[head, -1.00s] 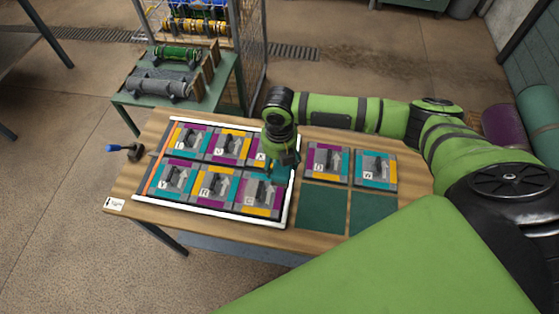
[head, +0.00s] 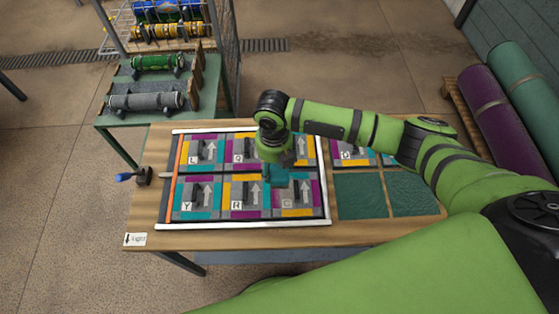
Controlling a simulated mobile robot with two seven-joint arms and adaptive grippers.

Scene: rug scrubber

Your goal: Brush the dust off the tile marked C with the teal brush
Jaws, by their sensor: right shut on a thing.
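The tile marked C (head: 289,203) is the lower right tile in the white-edged frame on the wooden table. It is grey with coloured edges and an arrow. My right gripper (head: 276,165) points down over the frame, shut on the teal brush (head: 277,177). The brush is at the upper left part of tile C, near its border with the tile marked R (head: 238,205). I cannot tell whether the bristles touch the tile. The gripper partly hides the brush and the tiles behind. Dust is too small to make out. My left gripper is not in view.
Tiles marked Y (head: 188,206) and L (head: 194,158) fill the frame's left side. Dark green squares (head: 361,196) lie to the right of the frame. A blue-handled clamp (head: 143,176) sits at the table's left edge. A green side table (head: 125,121) holding rolls stands behind.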

